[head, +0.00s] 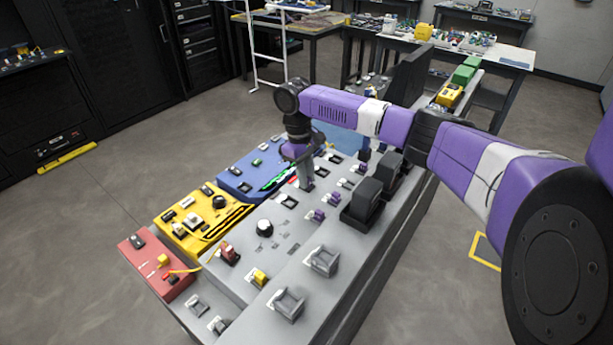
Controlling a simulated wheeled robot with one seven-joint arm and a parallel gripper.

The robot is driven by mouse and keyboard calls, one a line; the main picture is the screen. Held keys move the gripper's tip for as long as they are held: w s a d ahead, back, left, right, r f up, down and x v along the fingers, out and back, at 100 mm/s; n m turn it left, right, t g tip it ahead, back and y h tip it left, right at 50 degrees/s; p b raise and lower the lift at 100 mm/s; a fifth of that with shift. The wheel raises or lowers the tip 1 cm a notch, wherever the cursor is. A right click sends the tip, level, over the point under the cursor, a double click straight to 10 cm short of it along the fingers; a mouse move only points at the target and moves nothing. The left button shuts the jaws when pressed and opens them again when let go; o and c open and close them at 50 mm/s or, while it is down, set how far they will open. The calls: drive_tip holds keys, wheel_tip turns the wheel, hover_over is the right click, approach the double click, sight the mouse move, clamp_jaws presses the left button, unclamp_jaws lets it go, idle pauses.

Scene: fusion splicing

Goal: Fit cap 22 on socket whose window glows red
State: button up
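My gripper (306,184) points down at the far half of the grey console (238,283), low over or touching its top. Its fingers are small and partly hidden by the wrist; I cannot tell whether they hold anything. A small red patch (293,181) shows just left of the fingers; I cannot tell whether it is a glowing window. Small sockets and caps stand in rows on the console, including purple ones (317,215) and a yellow one (259,277). No number is legible, so I cannot pick out cap 22.
Red (172,288), yellow (181,240) and blue (235,185) panels line the console's left side. Large black blocks (362,203) stand to the right of my gripper. Grey cradles (287,305) sit at the near end. Open floor lies on the left.

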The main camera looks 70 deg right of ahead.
drive_tip(key=shift+o, duration=1.3)
drive_tip(key=shift+r, duration=0.1)
wheel_tip(320, 180, up, 8)
drive_tip(key=w+b, duration=0.1)
drive_tip(key=shift+d+f, duration=0.15)
drive_tip(key=shift+f, duration=0.1)
